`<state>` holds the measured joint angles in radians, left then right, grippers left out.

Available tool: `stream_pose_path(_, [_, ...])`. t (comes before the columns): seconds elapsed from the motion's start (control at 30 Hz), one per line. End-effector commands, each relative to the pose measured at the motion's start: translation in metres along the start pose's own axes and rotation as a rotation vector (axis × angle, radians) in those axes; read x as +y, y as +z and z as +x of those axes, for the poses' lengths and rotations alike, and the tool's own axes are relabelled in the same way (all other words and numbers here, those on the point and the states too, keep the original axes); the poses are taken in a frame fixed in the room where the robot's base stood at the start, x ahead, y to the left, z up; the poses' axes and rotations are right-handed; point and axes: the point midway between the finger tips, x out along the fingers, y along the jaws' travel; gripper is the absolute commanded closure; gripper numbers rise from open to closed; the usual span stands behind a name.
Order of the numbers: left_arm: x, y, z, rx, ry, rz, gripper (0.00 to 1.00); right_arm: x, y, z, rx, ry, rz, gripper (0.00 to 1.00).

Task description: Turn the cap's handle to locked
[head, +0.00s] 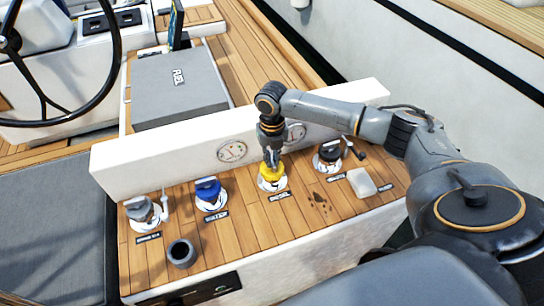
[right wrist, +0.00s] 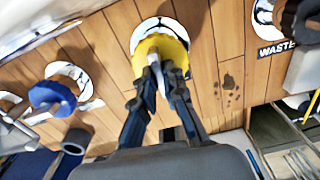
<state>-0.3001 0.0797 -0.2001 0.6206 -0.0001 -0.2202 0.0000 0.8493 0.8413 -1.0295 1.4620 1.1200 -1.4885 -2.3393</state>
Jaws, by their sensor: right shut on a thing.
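The yellow cap (head: 272,179) sits on a white round plate above the DIESEL label on the wooden deck. It also shows in the right wrist view (right wrist: 171,52), with a pale handle (right wrist: 155,62) across its top. My right gripper (head: 270,160) comes down on the cap from above. In the right wrist view its two fingers (right wrist: 160,85) are closed on the cap's handle. The fingers hide part of the handle, and I cannot read a locked mark. My left gripper is in neither view.
A blue cap (head: 208,190), a grey cap (head: 140,208) and a black cap (head: 329,153) stand along the same deck. A dark cup (head: 181,253) and a white block (head: 361,182) lie nearby. A white ledge (head: 190,150) with gauges runs behind.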

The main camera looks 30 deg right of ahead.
Motion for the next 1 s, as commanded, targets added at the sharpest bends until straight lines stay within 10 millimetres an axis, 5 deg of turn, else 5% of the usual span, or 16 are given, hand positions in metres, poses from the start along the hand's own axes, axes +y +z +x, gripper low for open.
stream_pose_path(1.0, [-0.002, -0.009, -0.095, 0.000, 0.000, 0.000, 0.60, 0.001, -0.001, -0.004, 0.003, 0.000, 0.893, 1.00])
